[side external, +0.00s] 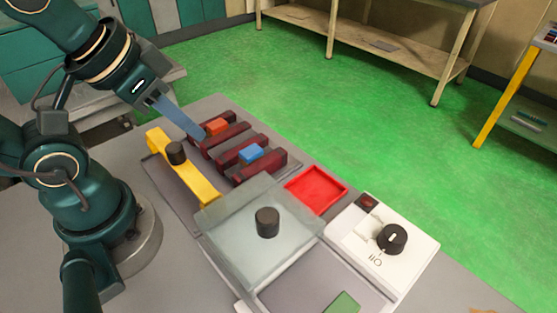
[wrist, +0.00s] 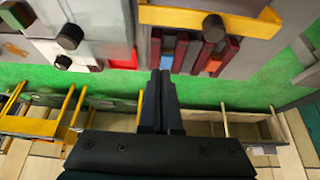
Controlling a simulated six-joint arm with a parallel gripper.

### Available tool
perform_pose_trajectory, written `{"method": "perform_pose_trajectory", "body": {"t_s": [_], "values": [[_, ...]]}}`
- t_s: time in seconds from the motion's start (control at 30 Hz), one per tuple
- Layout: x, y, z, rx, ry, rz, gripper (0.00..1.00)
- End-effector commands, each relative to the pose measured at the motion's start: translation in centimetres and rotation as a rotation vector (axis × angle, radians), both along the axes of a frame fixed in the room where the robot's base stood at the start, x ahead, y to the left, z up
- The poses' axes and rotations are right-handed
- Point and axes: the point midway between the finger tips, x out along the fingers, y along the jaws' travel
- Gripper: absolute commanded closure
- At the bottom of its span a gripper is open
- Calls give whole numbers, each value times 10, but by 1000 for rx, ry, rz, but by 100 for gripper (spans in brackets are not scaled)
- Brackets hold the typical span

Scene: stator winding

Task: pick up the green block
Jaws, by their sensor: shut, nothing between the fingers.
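The green block (side external: 343,303) lies at the bottom edge of the side view, in a grey recessed area in front of the glass lid. My gripper (side external: 201,136) is at the far left end of the dark red slotted rack, well away from the green block. Its fingers are together and empty, as they also show in the wrist view (wrist: 161,74).
An orange block (side external: 216,126) and a blue block (side external: 251,152) sit in the dark red rack (side external: 268,169). A yellow bar (side external: 196,181) with a black knob, a glass lid (side external: 235,250) with a knob, a red tray (side external: 316,190) and a white dial box (side external: 415,250) stand nearby.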

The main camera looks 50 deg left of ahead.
Motion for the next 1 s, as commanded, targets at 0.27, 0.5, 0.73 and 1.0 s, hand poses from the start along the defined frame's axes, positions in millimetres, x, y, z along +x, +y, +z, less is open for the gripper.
{"method": "perform_pose_trajectory", "body": {"t_s": [0.27, 0.5, 0.73, 1.0], "values": [[0, 0, 0, 0, 0, 0, 35], [0, 0, 0, 0, 0, 0, 28], [-2, 0, 2, -39, 10, 75, 28], [31, -18, 48, -175, 30, 249, 28]]}}
